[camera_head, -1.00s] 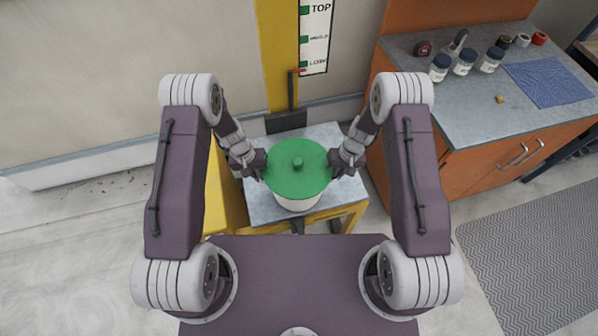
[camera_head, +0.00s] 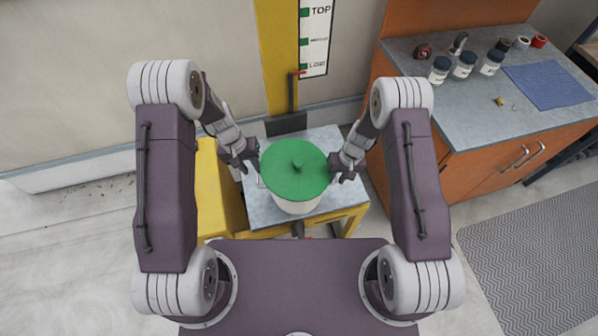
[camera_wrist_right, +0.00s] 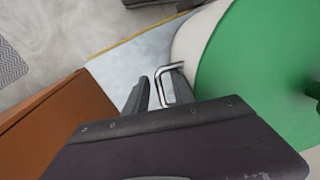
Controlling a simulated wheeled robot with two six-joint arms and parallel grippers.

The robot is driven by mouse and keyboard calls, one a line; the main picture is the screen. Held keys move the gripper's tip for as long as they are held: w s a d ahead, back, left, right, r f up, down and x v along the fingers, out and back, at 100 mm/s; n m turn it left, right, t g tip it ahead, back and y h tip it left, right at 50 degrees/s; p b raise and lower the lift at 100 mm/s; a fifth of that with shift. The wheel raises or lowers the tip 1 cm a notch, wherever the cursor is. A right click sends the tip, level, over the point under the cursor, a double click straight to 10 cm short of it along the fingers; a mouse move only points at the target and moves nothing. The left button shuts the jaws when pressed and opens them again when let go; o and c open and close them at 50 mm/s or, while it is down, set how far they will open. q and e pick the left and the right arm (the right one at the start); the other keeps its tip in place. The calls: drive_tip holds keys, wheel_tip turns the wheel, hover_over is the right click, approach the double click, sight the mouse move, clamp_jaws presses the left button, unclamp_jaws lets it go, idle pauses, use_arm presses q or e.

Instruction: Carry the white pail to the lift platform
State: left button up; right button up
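The white pail (camera_head: 297,205) with a green lid (camera_head: 285,178) stands upright on the grey lift platform (camera_head: 325,140), which has a yellow frame. My left gripper (camera_head: 251,167) is open and empty, just left of the pail and apart from it. A thin side handle (camera_head: 261,181) shows there. My right gripper (camera_head: 340,172) looks open beside the pail's right side.
A lift post with a level board (camera_head: 315,40) rises behind the platform. An orange workbench (camera_head: 470,185) stands close on the right, with jars (camera_head: 463,64), tape rolls and a blue cloth (camera_head: 547,83). A yellow block (camera_head: 218,190) stands left of the platform.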

wheel_tip(320, 180, up, 12)
drive_tip(key=d, duration=0.2)
drive_tip(key=shift+w, duration=0.1)
idle(0.5)
